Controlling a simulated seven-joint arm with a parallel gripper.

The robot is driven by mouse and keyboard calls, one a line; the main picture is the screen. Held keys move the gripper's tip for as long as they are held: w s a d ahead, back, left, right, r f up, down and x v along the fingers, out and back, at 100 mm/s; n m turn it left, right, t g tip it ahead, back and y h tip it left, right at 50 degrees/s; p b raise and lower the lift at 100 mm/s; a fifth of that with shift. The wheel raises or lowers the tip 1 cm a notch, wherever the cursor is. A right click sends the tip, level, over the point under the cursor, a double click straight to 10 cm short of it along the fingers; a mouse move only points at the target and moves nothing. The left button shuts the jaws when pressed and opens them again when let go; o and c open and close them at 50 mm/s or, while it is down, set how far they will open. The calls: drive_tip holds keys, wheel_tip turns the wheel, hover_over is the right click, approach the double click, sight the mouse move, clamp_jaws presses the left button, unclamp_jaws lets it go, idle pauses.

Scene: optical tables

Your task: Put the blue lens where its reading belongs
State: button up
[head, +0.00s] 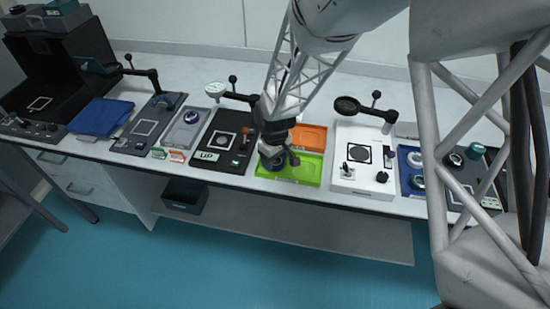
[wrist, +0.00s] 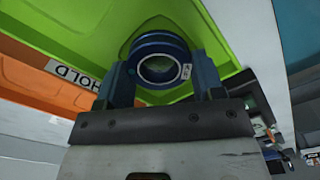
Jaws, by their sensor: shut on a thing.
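The blue lens (wrist: 160,65), a round blue ring with clear glass and a small white label, is between the fingers of my gripper (wrist: 160,85) in the wrist view. My gripper (head: 274,163) is shut on it. In the head view they are at the left part of the green tray (head: 302,172), where my gripper mostly hides the lens. I cannot tell whether the lens touches the tray floor. The writing on the lens is too small to read.
An orange tray (head: 313,132) lies behind the green one. A black station with a lit display (head: 207,156) is left, a white station (head: 345,185) right. Further left are a grey tray (head: 178,137) and a blue tray (head: 100,117). Posts with arms rise behind the stations.

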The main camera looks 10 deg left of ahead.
drive_tip(key=shift+f, duration=0.15)
drive_tip(key=o, duration=0.7)
drive_tip(key=shift+o, duration=0.2)
wheel_tip(320, 180, up, 12)
idle(0.6)
idle(0.7)
